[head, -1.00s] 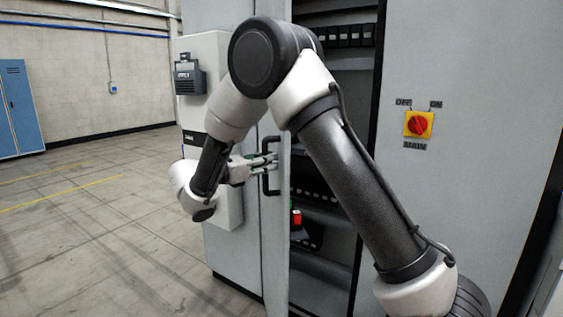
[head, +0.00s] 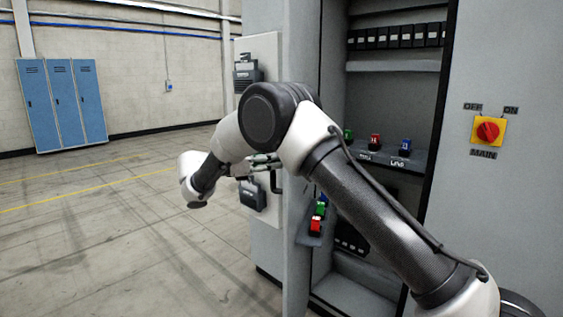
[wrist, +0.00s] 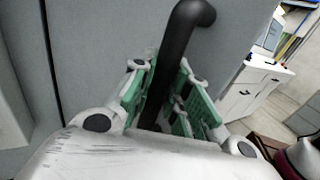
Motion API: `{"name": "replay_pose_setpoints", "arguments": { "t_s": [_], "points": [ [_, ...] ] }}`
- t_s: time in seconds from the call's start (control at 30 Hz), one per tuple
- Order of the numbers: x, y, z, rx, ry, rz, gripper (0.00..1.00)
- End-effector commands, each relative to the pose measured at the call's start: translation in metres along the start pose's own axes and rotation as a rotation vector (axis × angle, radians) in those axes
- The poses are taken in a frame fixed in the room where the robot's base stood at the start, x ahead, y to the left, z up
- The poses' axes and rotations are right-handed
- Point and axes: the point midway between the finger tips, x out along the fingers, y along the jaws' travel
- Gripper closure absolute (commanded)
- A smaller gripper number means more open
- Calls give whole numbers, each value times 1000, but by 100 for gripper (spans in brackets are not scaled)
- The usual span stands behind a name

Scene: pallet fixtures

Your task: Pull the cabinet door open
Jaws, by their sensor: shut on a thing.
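The grey cabinet door (head: 298,255) stands open, swung out toward me and seen nearly edge-on in the head view. Its black bar handle (head: 276,184) is partly hidden by my arm. My gripper (head: 262,160) is at the handle. In the wrist view, the green-padded fingers of my gripper (wrist: 161,72) are on both sides of the black handle (wrist: 186,35), shut on it. The grey door face (wrist: 105,40) lies behind the handle.
The open cabinet shows shelves with a red block (head: 375,141) and a blue block (head: 404,148). A red switch (head: 487,130) is on the right panel. Blue lockers (head: 65,105) stand far left, with clear floor between. A white drawer unit (wrist: 252,90) shows in the wrist view.

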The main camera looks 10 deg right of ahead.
Motion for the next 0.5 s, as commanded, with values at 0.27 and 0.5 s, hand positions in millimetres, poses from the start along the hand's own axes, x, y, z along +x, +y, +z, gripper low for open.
{"name": "replay_pose_setpoints", "arguments": {
  "t_s": [0.27,0.5],
  "points": [
    [-6,0,-2,-8,-1,-8,100],
    [-6,0,-2,-8,-1,-7,80]
  ]
}}
